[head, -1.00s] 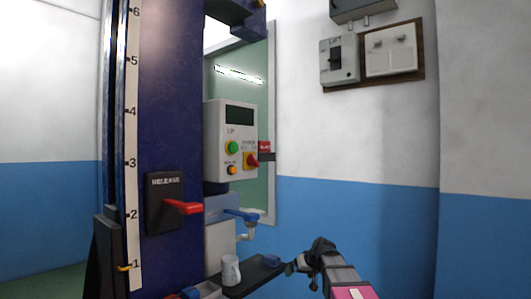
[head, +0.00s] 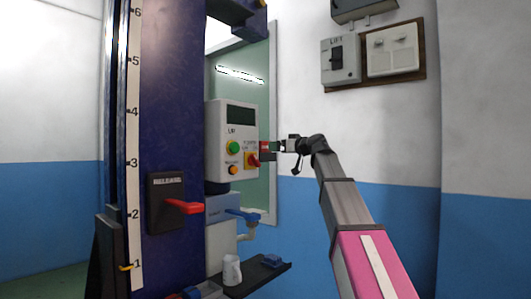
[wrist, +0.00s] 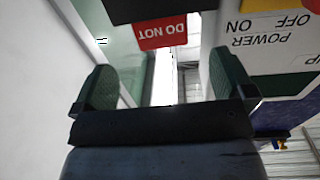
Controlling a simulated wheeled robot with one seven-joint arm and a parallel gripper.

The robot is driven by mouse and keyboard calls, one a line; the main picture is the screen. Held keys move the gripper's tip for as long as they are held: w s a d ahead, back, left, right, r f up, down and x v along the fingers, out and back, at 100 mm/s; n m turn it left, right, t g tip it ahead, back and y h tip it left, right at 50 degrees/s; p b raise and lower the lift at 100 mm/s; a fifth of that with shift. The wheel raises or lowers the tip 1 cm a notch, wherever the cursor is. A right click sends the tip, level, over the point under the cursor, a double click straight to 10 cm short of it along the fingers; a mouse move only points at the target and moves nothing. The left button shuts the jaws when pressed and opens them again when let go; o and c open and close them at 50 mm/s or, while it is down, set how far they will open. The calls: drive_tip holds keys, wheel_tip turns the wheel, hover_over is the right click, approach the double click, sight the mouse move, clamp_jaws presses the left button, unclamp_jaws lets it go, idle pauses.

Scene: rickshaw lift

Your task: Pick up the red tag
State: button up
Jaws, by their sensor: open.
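The red tag (wrist: 162,33) hangs beside the control box (wrist: 268,42). It reads "DO NOT", upside down in the wrist view, and its top edge meets a dark part. In the head view the tag (head: 265,147) shows small at the box's right side, near the red switch (head: 253,160). My gripper (head: 278,146) is just right of the tag, level with it. In the wrist view my gripper (wrist: 163,78) is open and empty, its two green-padded fingers wide apart. The tag lies beyond the fingertips, between their lines, and appears untouched.
The box stands close to one finger in the wrist view. A dark blue column (head: 170,100) with a red release lever (head: 183,207) stands left. A shelf (head: 242,286) below holds a white cup (head: 232,270) and a blue item (head: 271,261). The wall at right is clear at arm height.

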sight(262, 143)
drive_tip(key=shift+r+x, duration=0.3)
drive_tip(key=shift+x, duration=1.5)
drive_tip(key=shift+r+x, duration=0.3)
drive_tip(key=shift+x, duration=1.5)
drive_tip(key=shift+r+x, duration=0.3)
drive_tip(key=shift+x, duration=1.5)
drive_tip(key=c, duration=0.9)
